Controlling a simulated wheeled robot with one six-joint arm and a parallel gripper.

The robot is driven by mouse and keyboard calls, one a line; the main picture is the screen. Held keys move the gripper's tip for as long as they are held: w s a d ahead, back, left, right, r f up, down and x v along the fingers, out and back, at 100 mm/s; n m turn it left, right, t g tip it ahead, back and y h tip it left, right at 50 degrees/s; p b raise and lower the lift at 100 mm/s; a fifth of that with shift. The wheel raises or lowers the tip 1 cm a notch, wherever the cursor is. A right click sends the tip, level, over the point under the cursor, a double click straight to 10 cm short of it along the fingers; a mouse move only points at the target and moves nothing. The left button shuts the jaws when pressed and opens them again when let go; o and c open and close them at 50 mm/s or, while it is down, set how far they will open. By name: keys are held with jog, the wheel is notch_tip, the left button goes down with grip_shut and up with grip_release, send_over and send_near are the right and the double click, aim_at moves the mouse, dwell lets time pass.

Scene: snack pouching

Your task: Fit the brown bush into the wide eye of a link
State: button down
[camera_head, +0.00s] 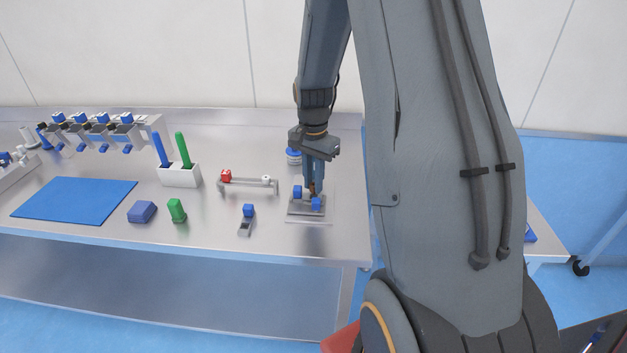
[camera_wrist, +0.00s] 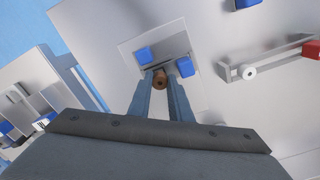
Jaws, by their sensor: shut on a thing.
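My gripper (camera_wrist: 160,78) points down, its two fingers closed on the brown bush (camera_wrist: 161,82), which shows as a small brown cylinder with a dark centre hole. In the head view my gripper (camera_head: 313,188) is at the metal fixture (camera_head: 293,211) near the table's right end, between its two blue blocks (camera_head: 298,191). The wrist view shows the same blue blocks (camera_wrist: 184,67) just beyond the fingertips. I cannot make out a link or its wide eye beneath the bush, nor whether the bush touches anything.
A grey rail (camera_head: 248,186) with a red block and a white piece stands left of the fixture. A small blue-topped holder (camera_head: 247,222) is in front of it. A white box (camera_head: 180,178) with blue and green handles and a blue mat (camera_head: 74,200) lie further left.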

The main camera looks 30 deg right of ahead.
jog(key=shift+f+b, duration=0.55)
jog(key=shift+f, duration=0.6)
jog(key=c, duration=1.5)
grip_release()
jog(key=shift+c, duration=0.2)
jog(key=shift+r, duration=0.6)
notch_tip(320, 180, up, 7)
jog(key=shift+f+b, duration=0.15)
jog(key=shift+b, duration=0.95)
